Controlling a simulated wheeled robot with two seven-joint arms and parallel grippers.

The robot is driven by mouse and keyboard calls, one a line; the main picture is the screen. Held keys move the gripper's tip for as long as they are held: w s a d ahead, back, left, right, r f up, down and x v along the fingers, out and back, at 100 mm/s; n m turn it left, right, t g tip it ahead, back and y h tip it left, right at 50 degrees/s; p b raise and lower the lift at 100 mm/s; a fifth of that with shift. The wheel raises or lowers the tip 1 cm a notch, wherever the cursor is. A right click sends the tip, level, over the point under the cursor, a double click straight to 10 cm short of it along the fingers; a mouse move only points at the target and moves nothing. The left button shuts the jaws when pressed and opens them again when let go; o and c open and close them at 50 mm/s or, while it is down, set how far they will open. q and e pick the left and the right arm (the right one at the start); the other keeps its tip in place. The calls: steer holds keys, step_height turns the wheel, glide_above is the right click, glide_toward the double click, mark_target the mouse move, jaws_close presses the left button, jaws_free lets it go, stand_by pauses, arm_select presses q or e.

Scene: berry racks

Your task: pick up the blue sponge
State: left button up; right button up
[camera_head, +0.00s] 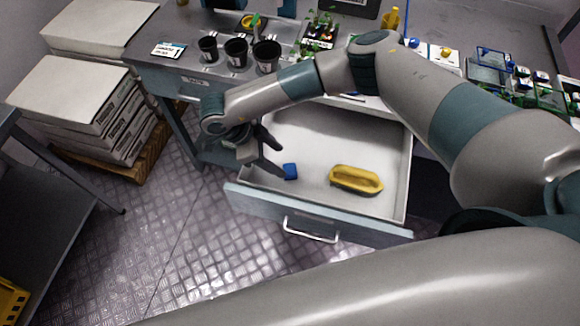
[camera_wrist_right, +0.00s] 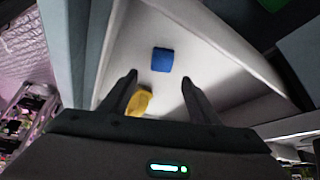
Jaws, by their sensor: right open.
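The blue sponge (camera_head: 290,171) is a small block lying on the white floor of the open drawer (camera_head: 315,140), toward its left front corner. In the right wrist view the sponge (camera_wrist_right: 162,60) lies ahead of and between the two fingertips, apart from them. My right gripper (camera_head: 272,156) is open and empty, over the left part of the drawer, just left of the sponge. It also shows at the bottom of the right wrist view (camera_wrist_right: 158,80). My left gripper is not in view.
A yellow boat-shaped object (camera_head: 355,180) lies right of the sponge in the drawer. The drawer front (camera_head: 310,215) and side walls stand around them. Black pots (camera_head: 236,52) stand on the table above. Stacked white boxes (camera_head: 75,95) stand at the left; floor before the drawer is clear.

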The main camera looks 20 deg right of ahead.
mark_target(289, 169)
steer(key=shift+x, duration=0.9)
steer(key=shift+d+f+p, duration=0.15)
steer(key=shift+f+p, duration=0.25)
steer(key=shift+p, duration=0.3)
steer(key=p+x, duration=0.1)
steer(key=x, duration=0.2)
steer(key=shift+w+p, duration=0.1)
steer(key=shift+p, duration=0.3)
steer(key=shift+d+f, duration=0.15)
steer(key=shift+f, duration=0.55)
steer(key=c, duration=1.1)
